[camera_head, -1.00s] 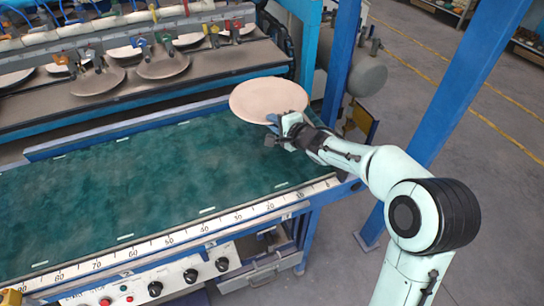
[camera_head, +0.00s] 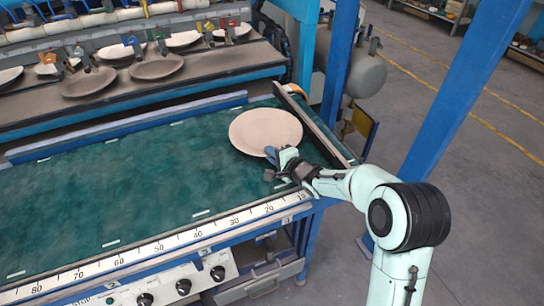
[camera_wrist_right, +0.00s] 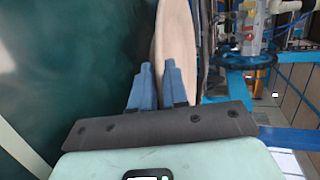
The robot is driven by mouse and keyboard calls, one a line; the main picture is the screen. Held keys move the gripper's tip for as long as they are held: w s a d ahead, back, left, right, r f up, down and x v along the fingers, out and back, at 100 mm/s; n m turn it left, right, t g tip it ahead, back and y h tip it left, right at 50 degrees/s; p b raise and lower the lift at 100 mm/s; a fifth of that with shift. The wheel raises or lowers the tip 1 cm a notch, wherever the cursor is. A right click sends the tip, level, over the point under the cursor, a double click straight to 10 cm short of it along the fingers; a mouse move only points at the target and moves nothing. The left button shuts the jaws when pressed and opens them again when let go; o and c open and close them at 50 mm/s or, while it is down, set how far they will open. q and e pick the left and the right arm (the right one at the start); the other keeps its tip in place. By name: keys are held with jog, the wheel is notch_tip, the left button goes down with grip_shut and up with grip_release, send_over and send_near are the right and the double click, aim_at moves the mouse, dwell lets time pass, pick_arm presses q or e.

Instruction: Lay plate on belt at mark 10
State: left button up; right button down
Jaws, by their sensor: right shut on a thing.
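A pale beige round plate (camera_head: 265,130) is held roughly flat over the right end of the green belt (camera_head: 120,180). It is at or just above the belt; I cannot tell whether it touches. My right gripper (camera_head: 281,157) is shut on the plate's near rim. In the right wrist view the blue fingers (camera_wrist_right: 158,88) pinch the plate (camera_wrist_right: 174,35), seen nearly edge-on. The number scale (camera_head: 200,234) runs along the belt's near edge. Its mark 10 (camera_head: 302,196) is near the right end, nearer to me than the plate and a little to its right. My left gripper is not in view.
A dark rail (camera_head: 318,127) closes the belt's right end, close to the plate. Behind the belt, a machine shelf (camera_head: 130,98) holds several plates under coloured clamps. A blue post (camera_head: 455,90) stands right of my arm. The belt left of the plate is clear.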

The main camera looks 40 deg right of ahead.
jog(key=shift+r, duration=0.3)
jog(key=shift+f, duration=0.15)
jog(key=c, duration=1.4)
grip_release()
jog(key=shift+f, duration=0.2)
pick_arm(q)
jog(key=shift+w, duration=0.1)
pick_arm(e)
jog(key=shift+r, duration=0.25)
jog(key=p+v, duration=0.2)
jog(key=v, duration=0.8)
jog(key=shift+s+d+r, duration=0.1)
jog(key=shift+s, duration=0.2)
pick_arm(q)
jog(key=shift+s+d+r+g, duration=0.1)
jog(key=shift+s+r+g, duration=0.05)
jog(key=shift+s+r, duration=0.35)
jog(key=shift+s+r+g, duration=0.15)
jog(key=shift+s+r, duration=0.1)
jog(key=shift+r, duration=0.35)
pick_arm(e)
jog(key=shift+s+r, duration=0.1)
jog(key=shift+s, duration=0.65)
